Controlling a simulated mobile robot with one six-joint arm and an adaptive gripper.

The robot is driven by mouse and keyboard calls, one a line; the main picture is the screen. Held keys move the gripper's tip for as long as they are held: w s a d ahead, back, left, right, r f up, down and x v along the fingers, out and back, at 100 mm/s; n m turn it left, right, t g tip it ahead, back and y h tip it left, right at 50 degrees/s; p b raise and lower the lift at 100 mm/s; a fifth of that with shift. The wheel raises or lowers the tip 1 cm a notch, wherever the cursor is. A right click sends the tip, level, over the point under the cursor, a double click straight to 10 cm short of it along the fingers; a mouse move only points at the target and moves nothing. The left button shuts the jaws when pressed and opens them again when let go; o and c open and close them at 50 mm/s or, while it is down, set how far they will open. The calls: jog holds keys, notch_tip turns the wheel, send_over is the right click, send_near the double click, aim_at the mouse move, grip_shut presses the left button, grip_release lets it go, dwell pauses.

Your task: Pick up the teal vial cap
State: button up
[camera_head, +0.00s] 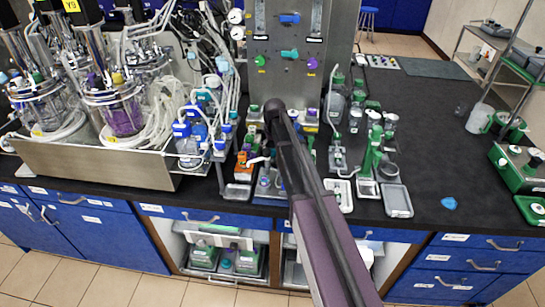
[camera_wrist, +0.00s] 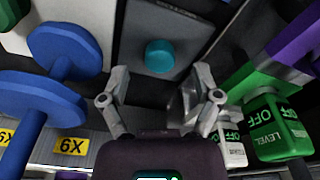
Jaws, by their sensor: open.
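A round teal cap (camera_wrist: 160,56) sits on a dark grey plate (camera_wrist: 140,22) in the wrist view, ahead of my gripper and a little above the picture's middle. My gripper (camera_wrist: 161,88) is open, with one finger on each side and nothing between them. The cap lies beyond the fingertips, roughly centred between them, and does not appear to be touched. In the head view my arm reaches over the bench, and its end hides what lies beyond it. I cannot make out the cap for certain there.
In the wrist view, large blue knobs (camera_wrist: 62,50) stand left, and a green labelled block (camera_wrist: 276,128) stands close right. In the head view, glass vessels (camera_head: 110,95) crowd the left bench, a steel panel (camera_head: 265,90) rises behind, and the right bench (camera_head: 430,120) has free room.

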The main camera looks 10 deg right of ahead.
jog(key=shift+w+f+b, duration=0.1)
jog(key=shift+f+b, duration=0.55)
jog(key=shift+f, duration=0.3)
jog(key=c, duration=0.8)
